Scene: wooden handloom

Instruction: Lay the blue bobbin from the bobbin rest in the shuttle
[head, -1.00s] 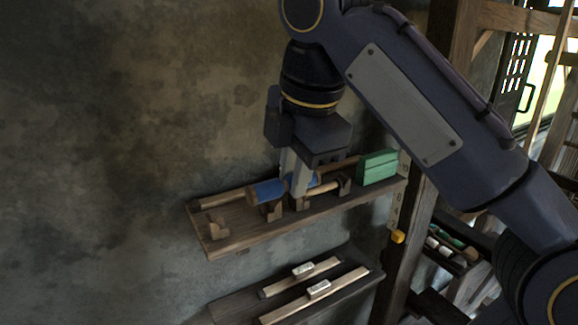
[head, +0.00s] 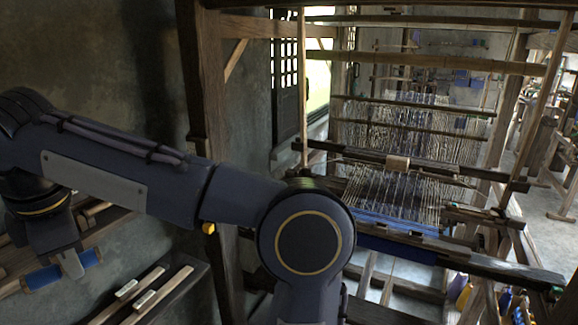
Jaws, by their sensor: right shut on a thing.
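The blue bobbin (head: 42,277) shows at the lower left, with blue winding on both sides of my right gripper's pale finger. My right gripper (head: 72,265) points down and is shut on the bobbin around its middle. The bobbin rest's wooden shelf (head: 117,218) is behind it, largely hidden by my right arm and cut off by the left edge. Whether the bobbin is clear of its supports I cannot tell. I cannot make out the shuttle for certain. My left gripper is not in view.
A lower shelf holds two pale wooden sticks (head: 160,293) with white labels. A dark timber post (head: 196,90) stands right of the shelves. The wooden loom (head: 400,210) with its threads fills the right side. A small yellow block (head: 208,228) hangs by the post.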

